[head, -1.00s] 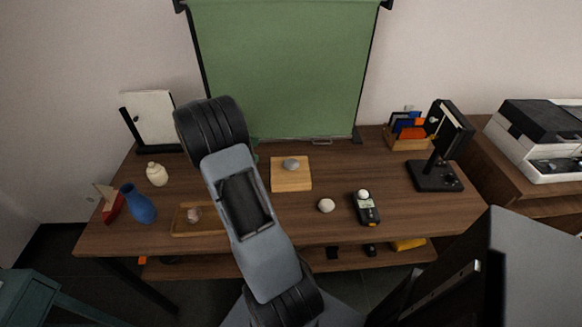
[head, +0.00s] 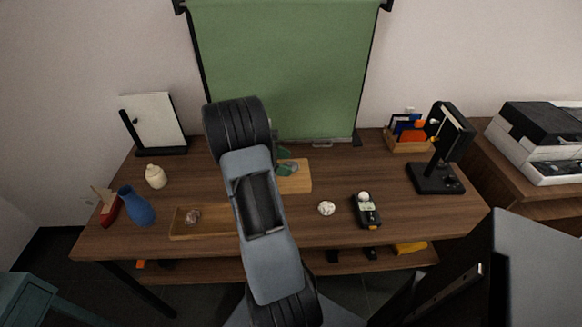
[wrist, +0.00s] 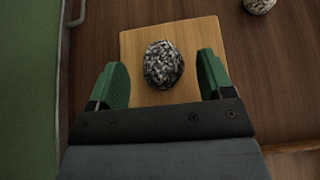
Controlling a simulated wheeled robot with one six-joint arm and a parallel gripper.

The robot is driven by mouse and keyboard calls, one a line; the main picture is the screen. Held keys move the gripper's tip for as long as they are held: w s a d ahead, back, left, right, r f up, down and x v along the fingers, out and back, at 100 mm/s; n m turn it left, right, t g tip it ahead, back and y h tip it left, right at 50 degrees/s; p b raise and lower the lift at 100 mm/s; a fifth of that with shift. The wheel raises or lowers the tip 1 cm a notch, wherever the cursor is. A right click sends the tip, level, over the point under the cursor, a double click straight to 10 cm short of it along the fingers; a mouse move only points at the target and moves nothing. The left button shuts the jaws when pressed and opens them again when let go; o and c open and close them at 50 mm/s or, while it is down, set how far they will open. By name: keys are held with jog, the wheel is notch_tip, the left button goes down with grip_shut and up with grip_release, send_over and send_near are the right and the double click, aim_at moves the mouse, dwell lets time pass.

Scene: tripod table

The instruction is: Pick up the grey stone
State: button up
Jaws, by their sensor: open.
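The grey stone (wrist: 163,65) lies on a square wooden board (wrist: 191,34) in the wrist view, speckled grey and rounded. My gripper (wrist: 163,77) is open, with one green finger on each side of the stone and a gap to both. I cannot tell how high the fingertips are above the board. In the head view the board (head: 299,178) shows behind my arm, and my gripper's green finger (head: 289,166) covers the place of the stone, so the stone is hidden there.
A whitish stone (head: 326,208) and a handheld meter (head: 366,210) lie right of the board. A wooden tray (head: 180,224), blue vase (head: 139,207) and cream jar (head: 155,176) stand left. A green screen (head: 284,60) rises behind. A black stand (head: 436,177) is at right.

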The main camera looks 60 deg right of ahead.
jog(key=shift+x, duration=0.8)
jog(key=c, duration=1)
jog(key=shift+r, duration=0.1)
